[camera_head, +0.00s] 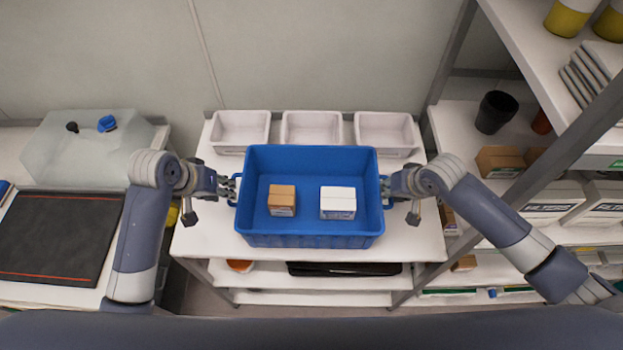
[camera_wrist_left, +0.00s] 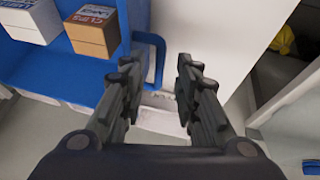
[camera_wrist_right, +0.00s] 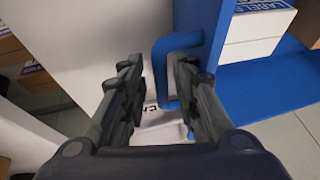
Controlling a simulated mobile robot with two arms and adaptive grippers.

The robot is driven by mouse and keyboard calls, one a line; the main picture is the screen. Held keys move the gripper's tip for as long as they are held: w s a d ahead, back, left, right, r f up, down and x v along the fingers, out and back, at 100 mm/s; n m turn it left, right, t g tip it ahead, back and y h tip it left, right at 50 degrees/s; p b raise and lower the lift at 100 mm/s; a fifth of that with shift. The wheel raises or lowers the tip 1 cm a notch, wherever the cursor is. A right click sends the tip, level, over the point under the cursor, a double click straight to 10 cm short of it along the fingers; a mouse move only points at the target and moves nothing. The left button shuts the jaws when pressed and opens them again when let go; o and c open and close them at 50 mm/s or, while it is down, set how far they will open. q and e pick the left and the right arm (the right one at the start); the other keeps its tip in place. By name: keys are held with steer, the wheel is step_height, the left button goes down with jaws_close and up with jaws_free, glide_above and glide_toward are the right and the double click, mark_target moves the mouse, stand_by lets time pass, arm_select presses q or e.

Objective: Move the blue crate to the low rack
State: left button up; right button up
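The blue crate (camera_head: 310,240) is upright over the white top shelf of the rack (camera_head: 210,240), in the middle of the head view. It holds a brown box (camera_head: 282,199) and a white box (camera_head: 338,202). My left gripper (camera_head: 232,187) is at the crate's left handle; in the left wrist view its fingers are apart, with the blue handle (camera_wrist_left: 160,50) between them. My right gripper (camera_head: 386,187) is at the right handle; in the right wrist view its fingers are apart, with that handle (camera_wrist_right: 160,70) between them. Neither gripper visibly clamps its handle.
Several white bins (camera_head: 383,130) stand behind the crate along the wall. Lower shelves (camera_head: 318,283) show under the top, with a black tray (camera_head: 345,269) on one. A loaded shelving unit (camera_head: 500,140) stands at right. A translucent container (camera_head: 85,150) and black mat (camera_head: 60,238) are at left.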

steer(key=shift+r, duration=0.1)
arm_select(q)
steer(key=shift+v, duration=0.95)
arm_select(e)
steer(key=v, duration=1.2)
